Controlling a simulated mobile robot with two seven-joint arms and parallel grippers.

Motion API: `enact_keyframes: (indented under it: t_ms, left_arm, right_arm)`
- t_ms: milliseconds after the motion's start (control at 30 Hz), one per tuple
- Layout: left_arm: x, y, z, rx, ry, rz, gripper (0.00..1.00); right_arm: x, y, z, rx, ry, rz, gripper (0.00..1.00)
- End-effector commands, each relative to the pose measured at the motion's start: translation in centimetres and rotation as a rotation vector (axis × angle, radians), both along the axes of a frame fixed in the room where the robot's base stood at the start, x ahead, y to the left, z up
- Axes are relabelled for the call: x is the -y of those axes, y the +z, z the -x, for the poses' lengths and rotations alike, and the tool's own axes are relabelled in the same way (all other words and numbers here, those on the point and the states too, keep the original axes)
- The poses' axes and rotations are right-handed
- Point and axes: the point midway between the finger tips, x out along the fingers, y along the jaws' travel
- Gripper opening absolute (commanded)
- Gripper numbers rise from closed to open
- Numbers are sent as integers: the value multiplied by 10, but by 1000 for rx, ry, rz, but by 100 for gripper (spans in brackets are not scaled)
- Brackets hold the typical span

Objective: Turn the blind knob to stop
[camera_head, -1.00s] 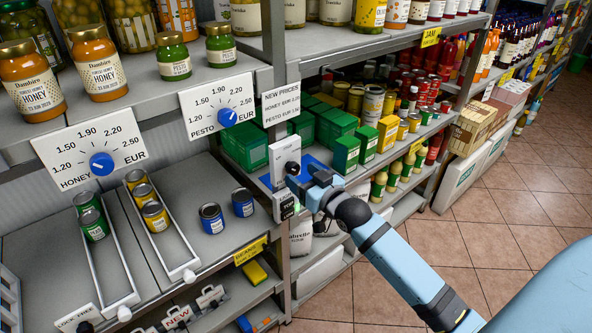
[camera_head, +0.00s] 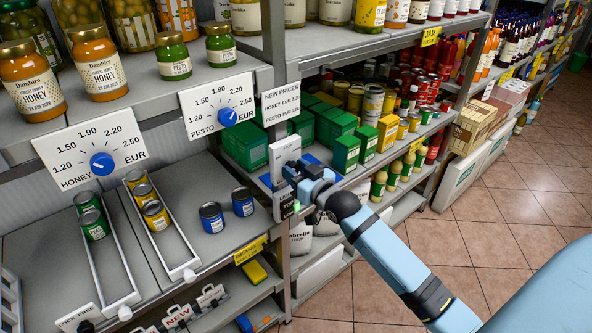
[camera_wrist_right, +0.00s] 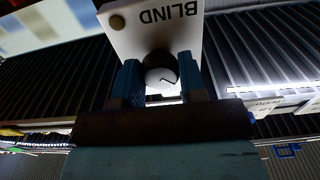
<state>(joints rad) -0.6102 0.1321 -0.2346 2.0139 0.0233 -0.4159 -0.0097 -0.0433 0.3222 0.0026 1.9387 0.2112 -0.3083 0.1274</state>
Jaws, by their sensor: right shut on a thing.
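The blind control is a light grey box (camera_head: 285,150) on the shelf post in the head view. In the right wrist view its white plate (camera_wrist_right: 120,33) reads BLIND, upside down. The blind knob (camera_wrist_right: 160,76), dark-rimmed with a pale face and a dark mark, sits between the two blue fingers of my right gripper (camera_wrist_right: 160,88). In the head view my right gripper (camera_head: 291,172) is at the front of the box and hides the knob. It is shut on the knob. The knob's setting cannot be read. My left gripper is not in view.
A honey price dial (camera_head: 102,163) and a pesto price dial (camera_head: 228,117) are on the shelf edge to the left. Green boxes (camera_head: 244,146) stand close behind the control. Jars (camera_head: 92,62) fill the upper shelf. The tiled floor (camera_head: 480,225) at right is clear.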

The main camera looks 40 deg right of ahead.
Motion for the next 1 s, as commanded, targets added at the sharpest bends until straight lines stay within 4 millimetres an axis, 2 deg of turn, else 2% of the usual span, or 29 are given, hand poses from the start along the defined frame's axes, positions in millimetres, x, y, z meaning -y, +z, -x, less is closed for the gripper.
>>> enact_keyframes:
  t_ms: [267,1000]
  left_arm:
    - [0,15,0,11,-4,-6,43]
    - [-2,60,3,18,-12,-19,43]
  right_arm:
    - [0,3,0,-10,-1,-102,14]
    - [0,2,0,-52,-1,-660,14]
